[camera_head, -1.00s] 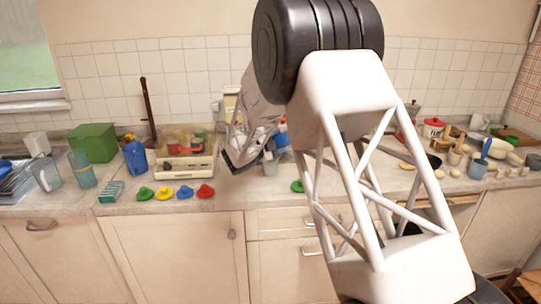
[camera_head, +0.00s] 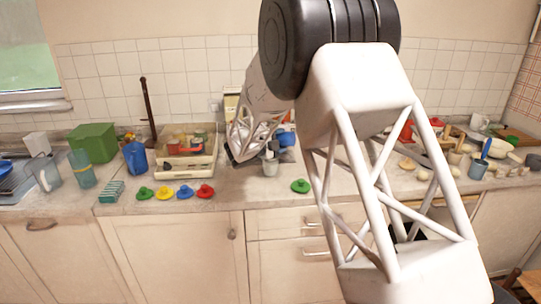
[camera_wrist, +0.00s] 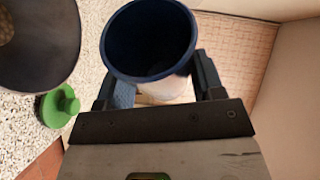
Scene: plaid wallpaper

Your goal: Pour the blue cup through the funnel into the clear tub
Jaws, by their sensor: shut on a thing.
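My gripper (camera_wrist: 158,82) is shut on the blue cup (camera_wrist: 150,38), with one finger on each side in the wrist view. The cup's round mouth faces the wrist camera. Its inside is dark, and I cannot make out any contents. In the head view the blue cup (camera_head: 287,139) is small and partly hidden by my arm, so its tilt is unclear. The clear tub (camera_head: 270,168) stands on the counter just below and left of it. A grey shape on the tub seems to be the funnel (camera_head: 271,150). A wide dark rim, probably the funnel (camera_wrist: 62,50), fills the wrist view's upper left.
A green knobbed piece (camera_head: 300,186) lies right of the tub. Several coloured ones lie left, near a cream tray (camera_head: 185,167) and a blue jug (camera_head: 135,158). Counter in front of the tub is clear.

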